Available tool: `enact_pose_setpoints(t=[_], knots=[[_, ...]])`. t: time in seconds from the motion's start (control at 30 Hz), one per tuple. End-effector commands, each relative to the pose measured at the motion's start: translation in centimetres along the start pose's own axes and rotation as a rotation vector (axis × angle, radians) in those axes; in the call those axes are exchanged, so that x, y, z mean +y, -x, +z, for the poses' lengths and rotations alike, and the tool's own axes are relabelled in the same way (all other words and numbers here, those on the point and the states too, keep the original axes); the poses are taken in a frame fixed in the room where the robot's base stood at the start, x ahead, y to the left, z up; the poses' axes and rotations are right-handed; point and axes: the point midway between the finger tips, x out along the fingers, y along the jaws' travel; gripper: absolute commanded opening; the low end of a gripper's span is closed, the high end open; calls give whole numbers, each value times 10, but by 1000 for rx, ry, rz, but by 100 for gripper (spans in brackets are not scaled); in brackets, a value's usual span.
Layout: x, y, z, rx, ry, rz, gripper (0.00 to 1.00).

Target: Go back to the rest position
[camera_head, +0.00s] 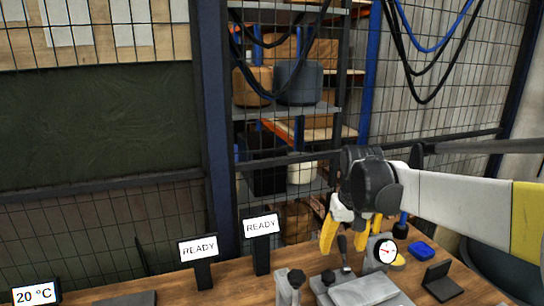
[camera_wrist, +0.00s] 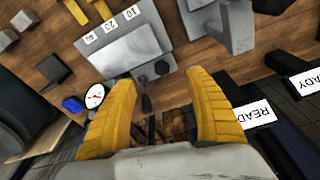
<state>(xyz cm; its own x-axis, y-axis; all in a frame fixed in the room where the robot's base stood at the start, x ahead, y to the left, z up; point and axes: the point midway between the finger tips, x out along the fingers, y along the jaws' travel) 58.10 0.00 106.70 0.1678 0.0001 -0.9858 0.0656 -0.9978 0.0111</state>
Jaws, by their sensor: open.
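My gripper (camera_head: 350,238) hangs from my arm above the back right part of the wooden table in the head view. Its yellow fingers point down and are spread apart. In the wrist view the gripper (camera_wrist: 166,108) shows two yellow fingers with a clear gap and nothing between them. Below it stands a grey fixture plate (camera_wrist: 128,50) with a dark lever (camera_wrist: 145,100), which also shows in the head view (camera_head: 343,247). I cannot tell how far above the lever the fingertips are.
Two READY signs (camera_head: 199,249) (camera_head: 262,227) stand to the left. A mesh fence (camera_head: 300,160) runs behind the table (camera_head: 235,285), with shelves beyond it.

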Motion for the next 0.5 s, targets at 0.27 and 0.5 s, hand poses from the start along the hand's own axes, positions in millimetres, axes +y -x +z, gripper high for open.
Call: enact_pose_setpoints(t=[0.27, 0.5], knots=[[-6, 48, 100, 199, -29, 10, 62], [-12, 45, 179, 358, -52, 15, 62]])
